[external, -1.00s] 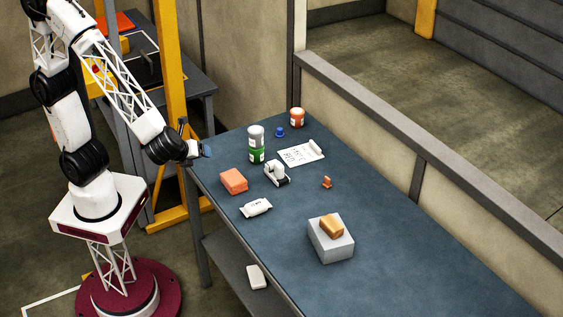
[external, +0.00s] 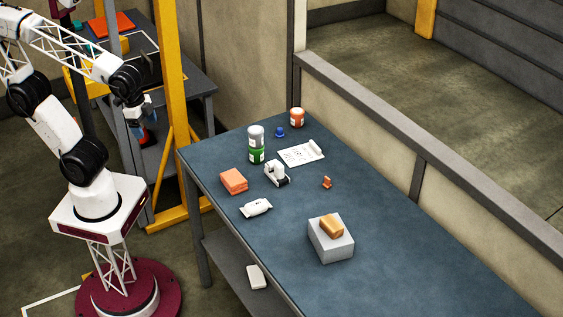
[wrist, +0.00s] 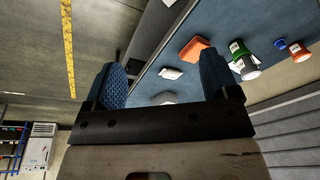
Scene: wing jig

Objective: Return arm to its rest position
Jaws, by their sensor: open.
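My arm is bent back over its own base at the left of the external view. My gripper (external: 141,122) hangs beside the yellow post, left of the blue-topped table (external: 290,185) and clear of it. In the wrist view my gripper (wrist: 160,85) shows two blue finger pads set wide apart, with nothing between them but the background. The gripper is open and empty.
The table holds an orange block (external: 233,181), a white and green can (external: 256,146), a white packet (external: 256,208), and a grey box with a tan block (external: 332,226) on top. A yellow post (external: 174,90) and a side bench stand close behind my gripper.

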